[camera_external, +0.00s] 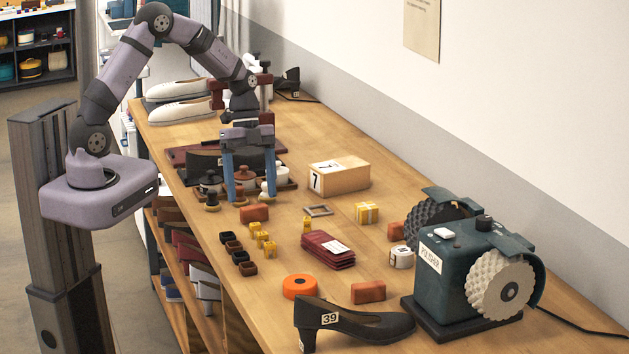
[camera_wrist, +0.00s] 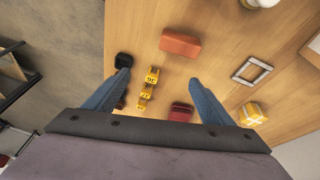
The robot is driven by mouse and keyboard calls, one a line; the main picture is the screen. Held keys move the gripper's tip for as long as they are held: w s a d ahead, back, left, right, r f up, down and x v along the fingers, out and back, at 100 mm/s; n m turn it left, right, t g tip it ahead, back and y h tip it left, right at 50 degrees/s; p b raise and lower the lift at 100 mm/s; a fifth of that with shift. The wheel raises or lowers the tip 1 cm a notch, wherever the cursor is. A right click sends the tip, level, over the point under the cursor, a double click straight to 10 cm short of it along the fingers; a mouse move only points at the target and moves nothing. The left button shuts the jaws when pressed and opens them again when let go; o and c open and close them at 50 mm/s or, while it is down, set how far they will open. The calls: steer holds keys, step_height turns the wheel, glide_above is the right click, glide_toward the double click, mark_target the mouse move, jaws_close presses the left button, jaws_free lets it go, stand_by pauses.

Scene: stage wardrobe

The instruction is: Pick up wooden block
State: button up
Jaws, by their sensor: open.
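My gripper (camera_external: 250,197) is open and empty, fingers pointing down above the bench. In the wrist view its fingertips (camera_wrist: 158,78) are wide apart. A reddish-brown block (camera_external: 254,213) lies just below and in front of the fingers; in the wrist view this block (camera_wrist: 180,42) is beyond the fingertips, apart from them. Two similar blocks lie farther off, one beside the polisher (camera_external: 396,231) and one near the shoe (camera_external: 368,292). A pale wooden box-shaped block (camera_external: 338,179) marked 7 stands to the right of my gripper. I cannot tell which one the task means.
Yellow numbered pieces (camera_wrist: 146,92), small dark boxes (camera_external: 239,257) and dark red booklets (camera_external: 328,249) lie near the gripper. A square frame (camera_external: 318,211) and yellow gift box (camera_external: 367,212) are to the right. A polisher (camera_external: 455,285) and black shoe (camera_external: 365,329) stand in front.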

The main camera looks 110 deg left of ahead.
mark_target(254, 206)
steer(key=shift+m+t, duration=0.6)
steer(key=shift+s+a+f+p, duration=0.25)
steer(key=shift+s+a+f, duration=0.15)
steer(key=shift+a, duration=0.4)
steer(key=shift+s+a+f+p, duration=0.35)
steer(key=shift+s+a, duration=0.1)
steer(key=shift+a, duration=0.35)
steer(key=shift+s+a+f+p, duration=0.2)
steer(key=shift+s+a+f, duration=0.2)
steer(key=shift+a, duration=0.4)
steer(key=shift+w+d+f+p, duration=0.1)
steer(key=shift+d+f+p, duration=0.3)
steer(key=shift+p, duration=0.35)
steer(key=shift+p+x, duration=0.9)
steer(key=shift+x, duration=1.1)
steer(key=shift+a, duration=0.1)
steer(key=c, duration=1.1)
